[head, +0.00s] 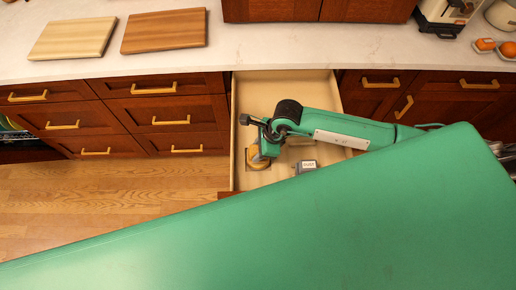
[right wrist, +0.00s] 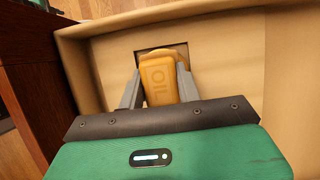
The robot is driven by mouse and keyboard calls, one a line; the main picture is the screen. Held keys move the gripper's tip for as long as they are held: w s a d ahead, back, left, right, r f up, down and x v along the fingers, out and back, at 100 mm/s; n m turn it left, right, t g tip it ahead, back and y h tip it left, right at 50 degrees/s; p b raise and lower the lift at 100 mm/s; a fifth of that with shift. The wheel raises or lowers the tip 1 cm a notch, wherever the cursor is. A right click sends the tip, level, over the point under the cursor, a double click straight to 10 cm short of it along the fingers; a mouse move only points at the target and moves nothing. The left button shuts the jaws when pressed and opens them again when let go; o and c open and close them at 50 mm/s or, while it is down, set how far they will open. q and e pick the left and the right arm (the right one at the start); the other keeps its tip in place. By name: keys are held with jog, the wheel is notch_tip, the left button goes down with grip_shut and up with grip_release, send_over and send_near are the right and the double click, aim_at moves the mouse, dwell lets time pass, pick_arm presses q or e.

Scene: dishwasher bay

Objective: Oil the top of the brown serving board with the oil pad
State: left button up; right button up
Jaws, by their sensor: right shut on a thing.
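The brown serving board (head: 164,31) lies flat on the counter at the upper left of the head view. In the head view my right gripper (head: 262,150) reaches down into the drawer, and the pad shows only in part. My left gripper is not in view.
A paler board (head: 73,38) lies left of the brown one. A small grey labelled item (head: 306,166) is also in the drawer. The drawer walls surround my right gripper. A toaster (head: 447,14) and a plate with orange items stand at the right. The mid counter is clear.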

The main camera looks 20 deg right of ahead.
jog(key=shift+r+p, duration=1.5)
jog(key=shift+r, duration=1.6)
